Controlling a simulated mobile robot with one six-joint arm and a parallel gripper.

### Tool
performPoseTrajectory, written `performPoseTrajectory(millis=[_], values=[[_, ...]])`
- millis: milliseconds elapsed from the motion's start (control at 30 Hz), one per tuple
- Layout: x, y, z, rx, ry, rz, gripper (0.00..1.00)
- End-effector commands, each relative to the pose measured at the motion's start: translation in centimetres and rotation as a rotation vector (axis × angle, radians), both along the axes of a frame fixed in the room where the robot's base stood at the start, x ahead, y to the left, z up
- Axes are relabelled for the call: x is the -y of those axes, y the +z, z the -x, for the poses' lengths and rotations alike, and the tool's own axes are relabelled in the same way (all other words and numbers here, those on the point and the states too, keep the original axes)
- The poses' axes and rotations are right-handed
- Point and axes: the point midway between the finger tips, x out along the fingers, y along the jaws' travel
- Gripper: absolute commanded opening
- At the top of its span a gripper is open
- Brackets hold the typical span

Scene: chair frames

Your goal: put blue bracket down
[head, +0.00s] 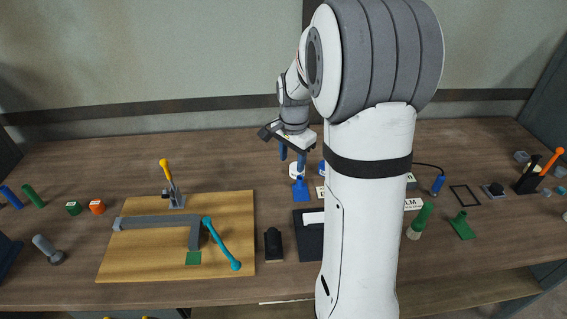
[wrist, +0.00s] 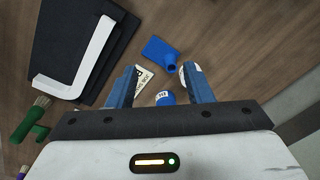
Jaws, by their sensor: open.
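The blue bracket (head: 300,190) lies on the brown table, below my gripper in the head view. In the wrist view the blue bracket (wrist: 159,51) is a flat plate with a short round tube at one end, resting on the wood just beyond the fingertips. My gripper (head: 292,165) is open, with its two blue fingers apart and pointing down. In the wrist view my gripper (wrist: 160,78) has nothing held between the fingers. The bracket looks apart from both fingers.
A white label card (wrist: 143,79), a blue round container (wrist: 165,98) and a white round piece (wrist: 187,70) sit close to the fingers. A black mat (wrist: 50,55) lies at left. A wooden board (head: 130,265) holds a grey frame. Bare table lies left of the bracket.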

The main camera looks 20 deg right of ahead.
Motion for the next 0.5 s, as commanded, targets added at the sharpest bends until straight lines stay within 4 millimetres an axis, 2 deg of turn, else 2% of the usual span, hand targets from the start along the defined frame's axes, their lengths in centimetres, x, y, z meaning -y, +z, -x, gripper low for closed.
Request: performPoseTrajectory(millis=[33,100,200,333,500], values=[[1.2,-1.5,-1.3,-0.019,-0.078,-0.008,0.46],[2.6,-3.1,-2.6,-0.033,-0.178,-0.016,0.46],[4.1,-5.1,-4.0,-0.049,-0.29,-0.023,0.46],[5.3,-6.6,-4.9,-0.059,-0.375,-0.027,0.46],[5.6,-8.3,-5.2,-0.066,-0.404,-0.029,0.46]])
